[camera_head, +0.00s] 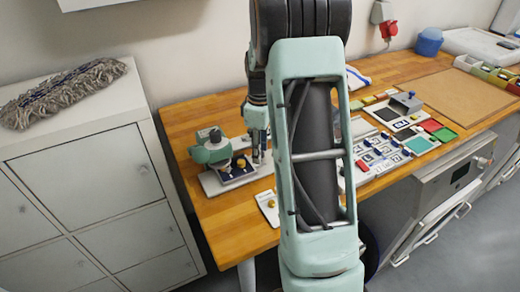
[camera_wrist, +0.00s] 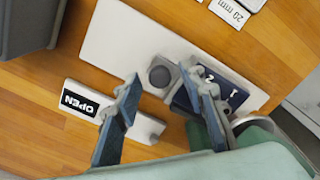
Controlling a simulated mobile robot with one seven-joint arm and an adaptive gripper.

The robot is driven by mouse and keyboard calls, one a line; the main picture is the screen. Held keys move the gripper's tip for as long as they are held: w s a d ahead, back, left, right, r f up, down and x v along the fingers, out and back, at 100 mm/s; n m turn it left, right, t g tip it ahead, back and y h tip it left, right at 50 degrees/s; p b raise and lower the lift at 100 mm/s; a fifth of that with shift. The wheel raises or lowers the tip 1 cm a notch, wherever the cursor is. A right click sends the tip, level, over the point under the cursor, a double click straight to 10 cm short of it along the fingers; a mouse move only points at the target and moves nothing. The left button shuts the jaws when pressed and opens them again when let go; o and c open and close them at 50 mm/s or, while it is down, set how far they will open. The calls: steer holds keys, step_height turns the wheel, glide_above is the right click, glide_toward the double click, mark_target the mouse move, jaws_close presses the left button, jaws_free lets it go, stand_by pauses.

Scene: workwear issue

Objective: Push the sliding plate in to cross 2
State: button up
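The green press (camera_head: 210,148) stands on a white base plate (camera_head: 212,186) near the left end of the wooden table; the base plate also shows in the wrist view (camera_wrist: 110,40). A dark blue plate marked 2 and 1 (camera_wrist: 232,91), which seems to be the sliding plate, lies at the press, partly behind a fingertip. A round dark knob (camera_wrist: 160,76) sits left of it. My gripper (camera_wrist: 163,80) is open and empty, with the knob between its fingertips in the picture; contact cannot be told. In the head view my gripper (camera_head: 258,152) is beside the press, partly hidden by my arm.
A grey block (camera_wrist: 25,25) is at the upper left. In the head view, trays of coloured pieces (camera_head: 385,150) cover the table to the right. A white cabinet (camera_head: 90,170) stands left.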

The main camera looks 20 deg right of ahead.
mark_target(246, 164)
steer(key=shift+f, duration=0.15)
jaws_close()
steer(key=shift+a, duration=0.1)
steer(key=shift+a, duration=2.35)
jaws_free()
steer(key=shift+a, duration=0.15)
